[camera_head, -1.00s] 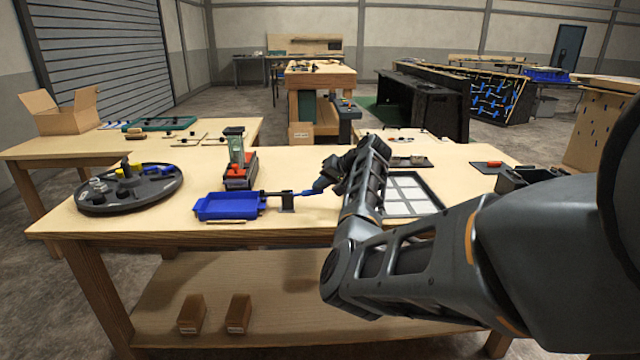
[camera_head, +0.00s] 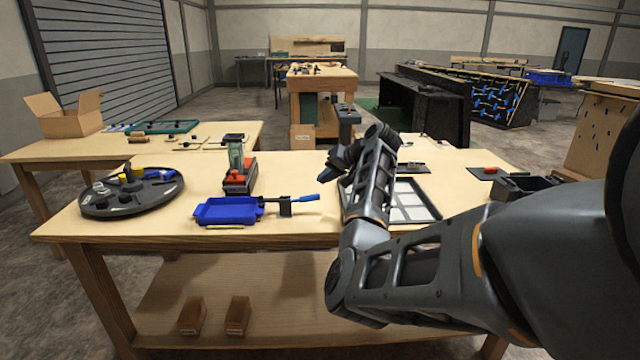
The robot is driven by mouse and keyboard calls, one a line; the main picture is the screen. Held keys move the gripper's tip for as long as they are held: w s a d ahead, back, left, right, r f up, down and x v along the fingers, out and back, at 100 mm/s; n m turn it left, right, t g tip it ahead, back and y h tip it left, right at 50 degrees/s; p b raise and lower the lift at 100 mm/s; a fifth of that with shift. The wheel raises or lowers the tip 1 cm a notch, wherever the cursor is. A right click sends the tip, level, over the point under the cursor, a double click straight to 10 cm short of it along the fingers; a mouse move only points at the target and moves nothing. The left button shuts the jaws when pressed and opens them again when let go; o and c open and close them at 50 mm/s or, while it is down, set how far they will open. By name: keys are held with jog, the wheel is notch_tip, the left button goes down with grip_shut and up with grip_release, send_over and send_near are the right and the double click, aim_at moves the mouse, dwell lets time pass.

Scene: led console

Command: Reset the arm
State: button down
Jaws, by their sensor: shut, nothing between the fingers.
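My arm reaches in from the right over the near wooden table. My gripper (camera_head: 332,170) is at its end, shut and empty, pointing down and left above the table. It is partly hidden by my own wrist and small in this view. Below and left of it is a dark stand with a blue-handled lever (camera_head: 304,198), apart from the gripper. The lever lies beside a blue tray (camera_head: 226,212).
The near table (camera_head: 120,226) holds a round dark tray (camera_head: 110,204), a red-based device with a clear column (camera_head: 238,176) and a framed white grid panel (camera_head: 424,208), partly behind my arm. A black bin (camera_head: 530,186) stands at right. Bare tabletop lies behind the lever.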

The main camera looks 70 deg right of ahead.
jog(key=v, duration=0.5)
jog(key=shift+s+r, duration=0.1)
jog(key=shift+s, duration=0.3)
jog(key=a+f+n+g+h, duration=0.2)
jog(key=a+f, duration=0.8)
jog(key=f, duration=0.5)
jog(key=s+a+f+n+t+h, duration=0.1)
jog(key=s+a+f+n, duration=0.15)
jog(key=a, duration=0.55)
jog(key=s+a+f+n+h, duration=0.1)
jog(key=s+a+f+n, duration=0.15)
jog(key=a, duration=0.65)
jog(key=s+a+r+n+t+y, duration=0.15)
jog(key=s+a, duration=0.25)
jog(key=a, duration=0.5)
jog(key=s+a+r+n+t+y, duration=0.1)
jog(key=s+a+n+t+y, duration=0.2)
jog(key=a, duration=0.6)
jog(key=s+a+r+n+t+y, duration=0.1)
jog(key=s+a+r+n+y, duration=0.1)
jog(key=s+a+r, duration=0.8)
jog(key=shift+s+a+r+n+t, duration=0.2)
jog(key=shift+a+r+n+t, duration=0.2)
jog(key=shift+a, duration=0.3)
